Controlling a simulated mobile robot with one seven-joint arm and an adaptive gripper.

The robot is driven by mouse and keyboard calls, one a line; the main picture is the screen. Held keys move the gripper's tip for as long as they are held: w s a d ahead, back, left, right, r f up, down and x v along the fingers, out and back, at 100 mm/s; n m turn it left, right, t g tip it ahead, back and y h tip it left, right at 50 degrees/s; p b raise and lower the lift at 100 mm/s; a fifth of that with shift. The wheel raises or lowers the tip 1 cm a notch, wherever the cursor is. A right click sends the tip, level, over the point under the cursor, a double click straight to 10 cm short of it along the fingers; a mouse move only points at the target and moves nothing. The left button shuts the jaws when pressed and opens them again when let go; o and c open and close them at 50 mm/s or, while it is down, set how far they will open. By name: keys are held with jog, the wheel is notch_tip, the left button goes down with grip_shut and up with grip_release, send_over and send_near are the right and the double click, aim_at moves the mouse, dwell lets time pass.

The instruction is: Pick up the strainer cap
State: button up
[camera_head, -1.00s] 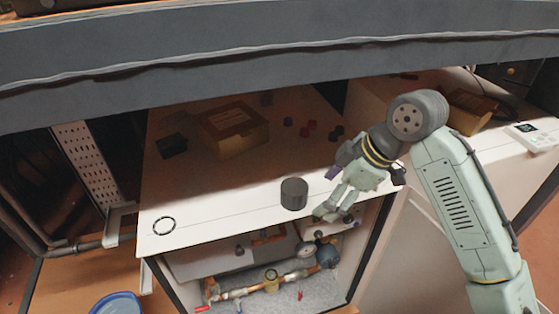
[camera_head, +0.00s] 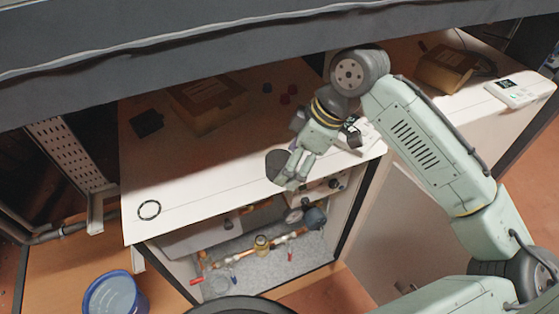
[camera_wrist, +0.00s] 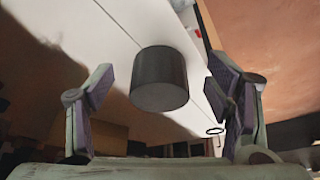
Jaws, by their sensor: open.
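The strainer cap looks to be the dark grey cylinder (camera_head: 276,163) standing upright on the white cabinet top near its front edge. In the head view my gripper (camera_head: 291,182) partly covers it. In the wrist view the cylinder (camera_wrist: 160,78) sits between and beyond the two open finger pads. My gripper (camera_wrist: 165,103) is open and empty. I see no clear contact between the fingers and the cylinder.
A black ring (camera_head: 149,210) lies at the left front of the white top (camera_head: 210,197). A cardboard box (camera_head: 205,102), a black box (camera_head: 146,123) and small dark red caps (camera_head: 287,94) lie farther back. Pipes show in the open cabinet below. A blue bucket (camera_head: 113,295) stands lower left.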

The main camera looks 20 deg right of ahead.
aim_at(275, 160)
jog(key=shift+w+a, duration=0.7)
jog(key=shift+a, duration=0.35)
jog(key=shift+a+f+p, duration=0.1)
jog(key=shift+f+p, duration=0.2)
jog(key=shift+f, duration=0.25)
jog(key=shift+c, duration=0.6)
jog(key=c, duration=1.1)
